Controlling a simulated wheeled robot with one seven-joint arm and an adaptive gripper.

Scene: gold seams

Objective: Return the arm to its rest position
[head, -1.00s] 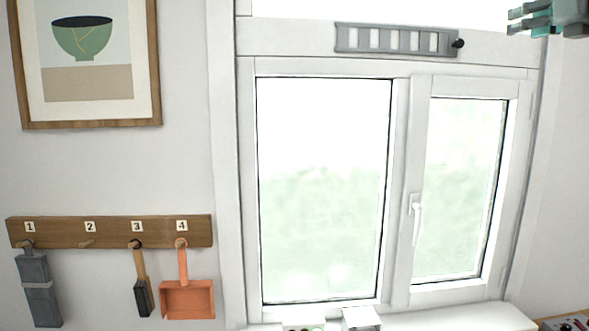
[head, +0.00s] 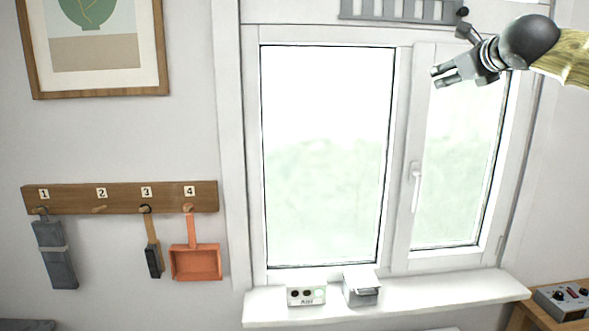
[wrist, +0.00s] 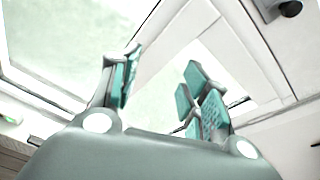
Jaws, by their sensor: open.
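My gripper (head: 437,78) shows at the upper right of the head view, in front of the right window pane. Its fingers point left, and its jaws are open with nothing between them. In the wrist view the teal finger pads (wrist: 160,90) stand apart, with the window behind them. My arm comes in from the right edge of the head view.
The window (head: 325,150) has a white sill (head: 420,300) bearing a small panel (head: 306,296) and a grey box (head: 361,290). A vent (head: 400,10) is above. A numbered peg rack (head: 120,198) hangs left with tools. A control box (head: 565,302) sits lower right.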

